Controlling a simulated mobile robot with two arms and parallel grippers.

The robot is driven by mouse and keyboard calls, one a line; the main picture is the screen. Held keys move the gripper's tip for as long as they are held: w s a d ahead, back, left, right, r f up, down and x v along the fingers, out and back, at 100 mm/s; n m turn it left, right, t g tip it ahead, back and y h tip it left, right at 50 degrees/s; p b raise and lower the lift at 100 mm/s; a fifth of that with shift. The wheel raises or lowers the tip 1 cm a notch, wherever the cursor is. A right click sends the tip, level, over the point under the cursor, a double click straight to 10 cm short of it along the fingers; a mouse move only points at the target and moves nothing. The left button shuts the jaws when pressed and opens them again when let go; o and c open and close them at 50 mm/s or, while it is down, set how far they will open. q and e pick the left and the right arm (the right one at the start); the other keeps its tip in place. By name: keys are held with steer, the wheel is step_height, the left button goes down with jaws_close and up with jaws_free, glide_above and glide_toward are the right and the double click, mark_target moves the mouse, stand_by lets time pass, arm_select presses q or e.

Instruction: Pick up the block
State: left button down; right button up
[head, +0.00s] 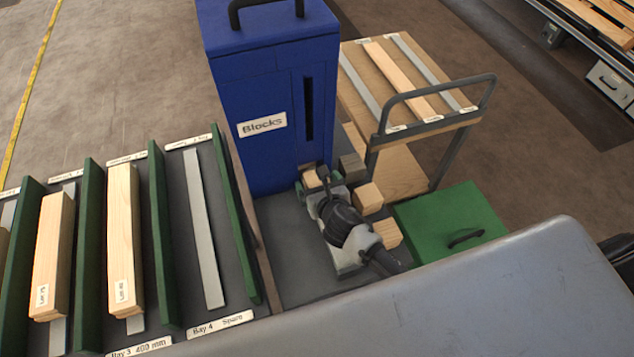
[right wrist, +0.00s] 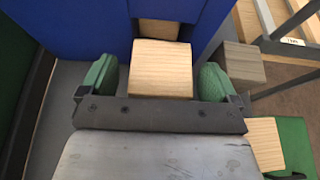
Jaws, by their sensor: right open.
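A pale wooden block (right wrist: 160,68) sits at the foot of the blue dispenser labelled "Blocks" (head: 262,127). It also shows in the head view (head: 311,180). My right gripper (head: 318,183) is open, with its green-padded fingers on either side of this block. In the right wrist view the gripper (right wrist: 158,76) shows a gap between each pad and the block. Another block (right wrist: 158,29) shows behind it in the dispenser's opening. My left gripper is not in view.
A greyish block (head: 352,167) and two wooden blocks (head: 367,198) (head: 388,233) lie right of my right gripper. A green box (head: 450,222) stands beyond them. A cart (head: 400,175) with boards is behind. Green-divided bays (head: 160,235) are at left.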

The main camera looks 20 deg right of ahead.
steer(key=shift+w+f, duration=0.2)
steer(key=shift+w, duration=0.3)
steer(key=shift+w+f, duration=0.15)
steer(key=shift+w, duration=0.05)
steer(key=shift+c, duration=0.4)
steer(key=shift+s, duration=0.1)
steer(key=shift+c, duration=1.3)
steer(key=c, duration=0.7)
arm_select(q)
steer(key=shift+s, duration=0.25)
